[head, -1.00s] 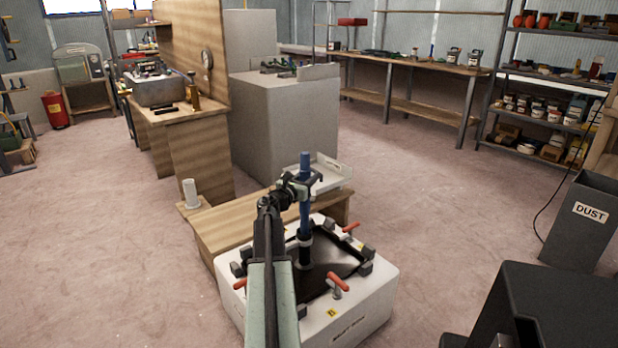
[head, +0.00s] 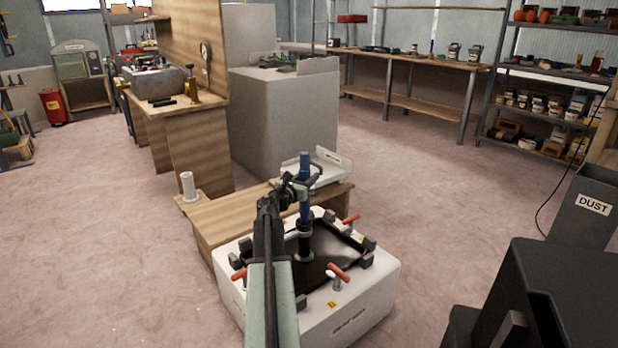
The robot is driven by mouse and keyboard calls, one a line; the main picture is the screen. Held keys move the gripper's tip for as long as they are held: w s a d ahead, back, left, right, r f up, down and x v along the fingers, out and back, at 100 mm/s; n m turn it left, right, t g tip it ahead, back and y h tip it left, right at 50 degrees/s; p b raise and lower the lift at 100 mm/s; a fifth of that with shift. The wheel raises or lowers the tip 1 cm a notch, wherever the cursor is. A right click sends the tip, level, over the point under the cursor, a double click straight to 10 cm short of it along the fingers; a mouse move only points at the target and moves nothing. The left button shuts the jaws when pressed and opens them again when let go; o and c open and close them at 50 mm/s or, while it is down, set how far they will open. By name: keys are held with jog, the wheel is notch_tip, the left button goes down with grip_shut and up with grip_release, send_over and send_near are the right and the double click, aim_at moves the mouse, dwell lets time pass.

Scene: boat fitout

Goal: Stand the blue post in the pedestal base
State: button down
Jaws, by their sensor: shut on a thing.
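The blue post (head: 304,205) stands about upright. My gripper (head: 303,184) is shut on it near its upper part. The pedestal base (head: 304,246) is a dark socket on a black plate, directly under the post. The post's lower end meets or sits inside the base's collar; I cannot tell how deep it goes. The black plate (head: 325,275) lies on a white block (head: 365,312) with clamps around it.
Red-handled clamps (head: 338,272) and dark corner blocks surround the plate. A wooden bench (head: 225,220) with a white cylinder (head: 188,186) and a pale tray (head: 325,168) stands behind. A dust bin (head: 585,210) is at right. The floor at left is clear.

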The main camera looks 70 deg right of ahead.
jog(key=shift+f+b, duration=1.3)
jog(key=shift+f, duration=0.15)
jog(key=c, duration=0.9)
grip_release()
jog(key=shift+a, duration=0.1)
jog(key=a, duration=0.3)
jog(key=w+a, duration=0.1)
jog(key=a, duration=0.3)
jog(key=shift+w+a, duration=0.2)
jog(key=shift+a, duration=0.05)
